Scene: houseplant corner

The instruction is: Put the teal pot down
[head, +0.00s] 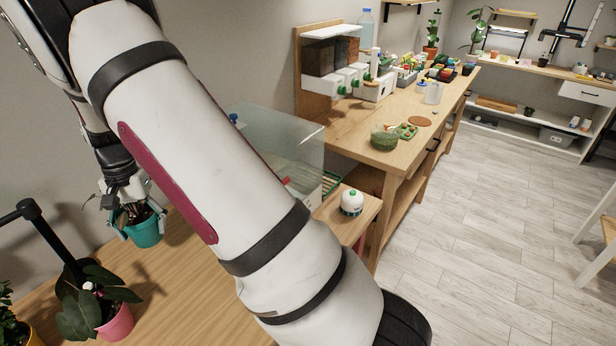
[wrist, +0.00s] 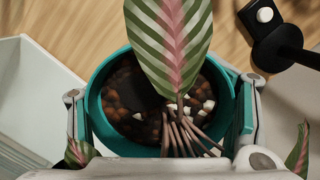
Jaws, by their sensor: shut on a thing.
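In the wrist view the pot's teal rim (wrist: 93,108) shows between the fingers, with brown pebbles, several white bits and bundled stems inside. A green-and-pink striped leaf (wrist: 170,40) covers part of the pot. The pot looks about upright. I cannot tell whether its base touches the table.
A pink pot (head: 117,323) with a dark-leaved plant and a black stand (head: 62,240) are near the table's left front. A pale container (wrist: 30,90) lies left in the wrist view.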

